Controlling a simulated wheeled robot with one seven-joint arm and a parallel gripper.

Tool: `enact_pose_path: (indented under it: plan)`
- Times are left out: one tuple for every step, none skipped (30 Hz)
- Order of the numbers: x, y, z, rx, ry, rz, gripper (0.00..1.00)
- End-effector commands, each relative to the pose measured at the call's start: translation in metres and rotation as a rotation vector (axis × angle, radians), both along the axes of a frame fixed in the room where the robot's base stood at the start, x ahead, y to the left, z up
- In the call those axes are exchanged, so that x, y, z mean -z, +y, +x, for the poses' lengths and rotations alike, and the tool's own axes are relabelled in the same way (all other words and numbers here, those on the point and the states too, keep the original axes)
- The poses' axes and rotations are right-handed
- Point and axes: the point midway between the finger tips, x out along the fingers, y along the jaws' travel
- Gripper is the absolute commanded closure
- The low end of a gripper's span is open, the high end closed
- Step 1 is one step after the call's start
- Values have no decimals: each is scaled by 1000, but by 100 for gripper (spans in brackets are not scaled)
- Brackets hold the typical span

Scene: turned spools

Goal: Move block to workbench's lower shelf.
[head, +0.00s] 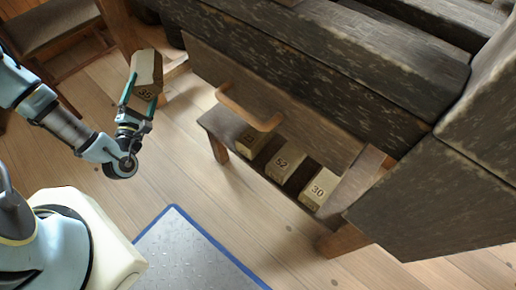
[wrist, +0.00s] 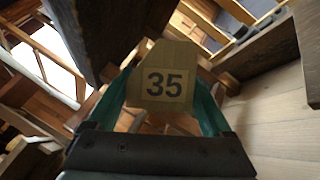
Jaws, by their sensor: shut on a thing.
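My gripper (head: 139,101) is shut on a wooden block (head: 148,68) marked 35, to the left of the workbench (head: 290,72). The block also shows in the wrist view (wrist: 163,88), its number facing the camera between the two green fingers. It is held in the air, clear of the shelf. The workbench's lower shelf (head: 225,126) is a dark board low on the bench's near side. Several blocks stand on it in a row, among them one marked 52 (head: 285,163) and one marked 30 (head: 318,188).
A curved wooden handle (head: 246,112) juts out from the bench front above the shelf. A grey metal plate with a blue edge (head: 190,255) lies on the plank floor. A stool or chair (head: 50,27) stands at upper left. The shelf's left end looks bare.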

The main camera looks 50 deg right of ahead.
Motion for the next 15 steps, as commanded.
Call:
enact_pose_path:
  plan:
    - [25,-10,-7,68,101,-129,100]
    - [29,-18,-13,116,164,-198,100]
    - [34,-27,-21,174,243,-276,100]
    - [37,-33,-27,215,298,-320,100]
    - [40,-40,-33,254,351,-362,100]
    - [45,-48,-41,300,416,-406,100]
    - [48,-53,-47,335,458,-430,100]
    - [51,-59,-53,366,500,-453,100]
    - [55,-66,-60,406,549,-475,100]
    - [58,-71,-67,436,582,-488,100]
    - [60,-76,-72,463,616,-499,100]
    - [64,-82,-80,499,656,-509,100]
    - [67,-86,-86,525,684,-515,100]
    - [69,-90,-92,551,710,-518,100]
    - [73,-95,-100,583,743,-521,100]
